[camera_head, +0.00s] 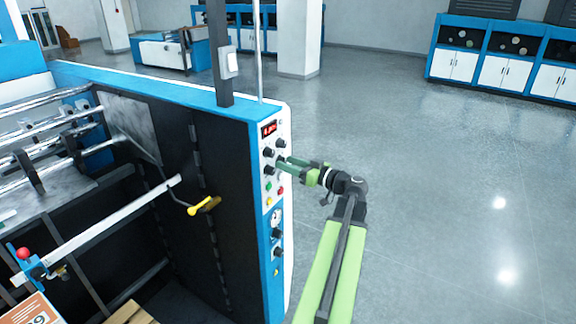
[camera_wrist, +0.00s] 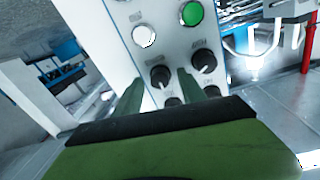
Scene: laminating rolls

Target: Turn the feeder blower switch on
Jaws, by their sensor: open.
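The machine's white control panel (camera_head: 274,215) carries several black rotary knobs, and their labels are too small to read. I cannot tell which knob is the feeder blower switch. My gripper (camera_head: 282,164) is open at the upper part of the panel, beside the knobs. In the wrist view one black knob (camera_wrist: 159,76) shows between my two fingers. A second knob (camera_wrist: 204,60) is just outside the right finger. I cannot tell whether the fingers touch the panel. Parts of lower knobs are hidden behind the fingers and gripper body.
A red display (camera_head: 269,129) is above the knobs. A green button (camera_wrist: 192,13) and a white button (camera_wrist: 144,36) show in the wrist view. A yellow-handled crank (camera_head: 204,205) sticks out left of the panel. The floor (camera_head: 450,200) to the right is clear.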

